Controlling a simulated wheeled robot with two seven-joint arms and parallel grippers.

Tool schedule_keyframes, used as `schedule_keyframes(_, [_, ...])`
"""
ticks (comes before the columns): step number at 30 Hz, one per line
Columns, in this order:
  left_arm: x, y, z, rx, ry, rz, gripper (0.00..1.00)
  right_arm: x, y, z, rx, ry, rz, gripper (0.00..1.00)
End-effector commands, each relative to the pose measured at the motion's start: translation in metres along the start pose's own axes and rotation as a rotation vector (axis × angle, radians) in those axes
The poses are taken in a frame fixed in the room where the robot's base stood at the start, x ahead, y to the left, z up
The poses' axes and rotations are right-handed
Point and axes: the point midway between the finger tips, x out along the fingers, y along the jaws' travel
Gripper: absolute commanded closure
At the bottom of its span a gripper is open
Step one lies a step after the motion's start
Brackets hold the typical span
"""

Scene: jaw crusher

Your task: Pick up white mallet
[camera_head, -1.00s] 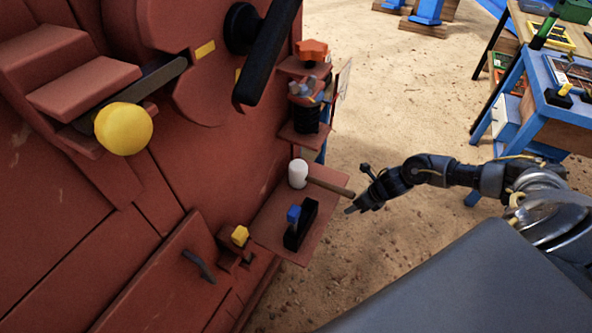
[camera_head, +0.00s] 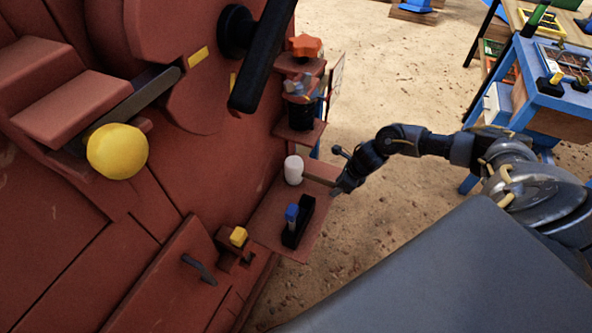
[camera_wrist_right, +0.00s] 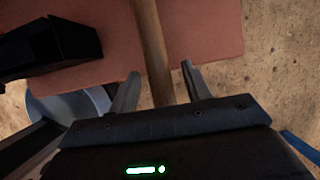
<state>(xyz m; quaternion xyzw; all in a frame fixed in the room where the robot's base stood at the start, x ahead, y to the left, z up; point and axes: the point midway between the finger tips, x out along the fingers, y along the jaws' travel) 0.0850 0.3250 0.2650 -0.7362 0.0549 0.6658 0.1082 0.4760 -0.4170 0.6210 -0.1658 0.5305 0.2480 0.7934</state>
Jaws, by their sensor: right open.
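The white mallet (camera_head: 293,170) rests on a small red shelf (camera_head: 268,222) on the side of the red machine. Its wooden handle sticks out past the shelf's right edge towards my right gripper (camera_head: 338,186). In the right wrist view the handle (camera_wrist_right: 152,50) runs down between the two fingers of my right gripper (camera_wrist_right: 160,86). The fingers are open, one on each side of the handle, with gaps visible. The mallet head is outside the wrist view. My left gripper is not in view.
A black holder (camera_head: 298,222) with a blue-topped part stands on the shelf in front of the mallet; it also shows in the wrist view (camera_wrist_right: 45,48). Above are a black spring-like part and an orange knob (camera_head: 305,46). A blue table (camera_head: 545,90) stands at the right.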

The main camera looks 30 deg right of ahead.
Motion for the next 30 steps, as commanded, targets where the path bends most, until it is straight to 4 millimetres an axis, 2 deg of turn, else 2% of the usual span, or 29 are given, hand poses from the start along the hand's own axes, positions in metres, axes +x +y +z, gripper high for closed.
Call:
schedule_keyframes(4, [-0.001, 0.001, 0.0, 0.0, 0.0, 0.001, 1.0, 0.002, 0.0, 0.006, -0.001, -0.002, 0.0, 0.52])
schedule_keyframes(13, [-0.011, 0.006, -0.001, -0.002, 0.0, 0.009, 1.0, 0.018, 0.001, 0.049, -0.001, -0.003, 0.001, 0.52])
schedule_keyframes(17, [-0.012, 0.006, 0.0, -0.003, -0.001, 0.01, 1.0, 0.029, 0.001, 0.045, 0.0, 0.0, 0.002, 0.52])
schedule_keyframes(24, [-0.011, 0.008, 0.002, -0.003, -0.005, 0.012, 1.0, 0.031, 0.0, 0.045, -0.001, -0.002, 0.0, 0.52])
schedule_keyframes(30, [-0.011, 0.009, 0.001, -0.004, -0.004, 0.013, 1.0, 0.031, 0.0, 0.045, -0.001, -0.002, 0.0, 0.78])
